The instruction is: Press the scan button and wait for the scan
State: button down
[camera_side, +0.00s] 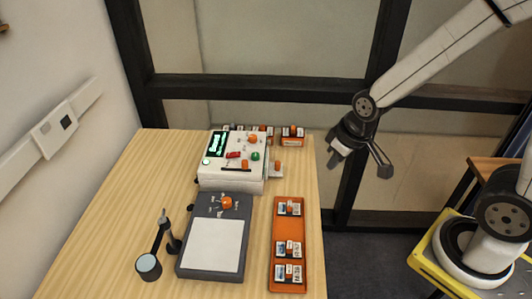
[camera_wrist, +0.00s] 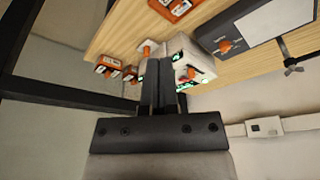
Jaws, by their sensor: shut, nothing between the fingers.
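A white device (camera_side: 230,183) stands at the back of the wooden table. Its top carries a lit green screen (camera_side: 216,143), a green button (camera_side: 255,156), a red control (camera_side: 233,155) and orange knobs (camera_side: 252,139). In front of it lies a dark grey unit (camera_side: 240,206) with a pale plate and an orange knob (camera_side: 227,202). I cannot tell which control is the scan button. My gripper (camera_side: 337,151) is shut and empty, in the air right of the device, touching nothing. In the wrist view, my fingers (camera_wrist: 163,68) partly hide the white device (camera_wrist: 207,42).
An orange tray (camera_side: 289,230) with several labelled boxes lies at the right front of the table. More small boxes (camera_side: 292,131) stand behind the device. A small dark stand (camera_side: 149,266) is at the front left. The left part of the table is clear.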

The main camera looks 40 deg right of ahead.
jog(key=w+a+n+t, duration=0.2)
jog(key=w+n+t, duration=0.15)
jog(key=w, duration=0.85)
jog(key=n+t, duration=0.2)
jog(key=n, duration=0.2)
send_over(258, 156)
jog(key=shift+f+h, duration=0.3)
jog(key=shift+f, duration=0.2)
jog(key=shift+f, duration=4.2)
jog(key=shift+f, duration=0.9)
jog(key=shift+r, duration=0.85)
